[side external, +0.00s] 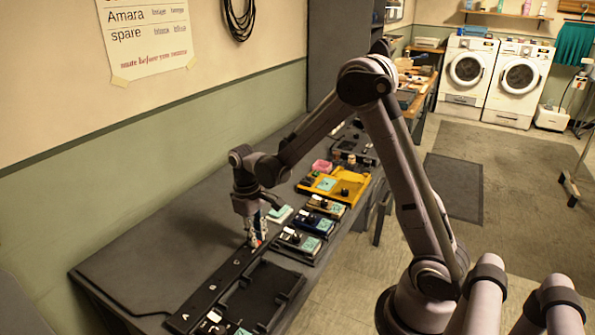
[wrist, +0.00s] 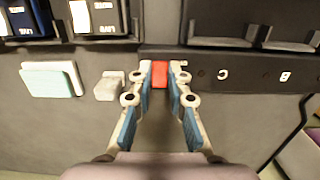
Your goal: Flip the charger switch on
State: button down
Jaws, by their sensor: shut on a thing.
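A long dark charger strip (side external: 222,280) lies along the bench, with pale letters on it. It also shows in the wrist view (wrist: 252,78), with the letters C and B to the right. A red switch (wrist: 159,82) sits at the strip's left end in the wrist view. My gripper (wrist: 160,72) is over that end, its two fingertips on either side of the red switch and closed on it. In the side view my gripper (side external: 254,238) points down at the strip's far end. The fingers hide the switch's sides, and I cannot tell its on or off position.
A black tray (side external: 287,281) lies beside the strip. Dark devices with teal labels (side external: 300,243) and a yellow tray (side external: 351,198) stand farther along. A white and teal block (wrist: 52,80) and a pale block (wrist: 108,88) lie near the strip's end. Bare bench lies left of the strip.

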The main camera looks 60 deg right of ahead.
jog(key=shift+w+g, duration=0.15)
jog(key=shift+g, duration=0.45)
jog(key=c, duration=1.3)
grip_release()
jog(key=r, duration=0.4)
jog(key=w+r, duration=0.1)
jog(key=r, duration=0.3)
jog(key=w+r, duration=0.1)
jog(key=r, duration=0.2)
jog(key=shift+w+r, duration=0.15)
jog(key=shift+r, duration=0.25)
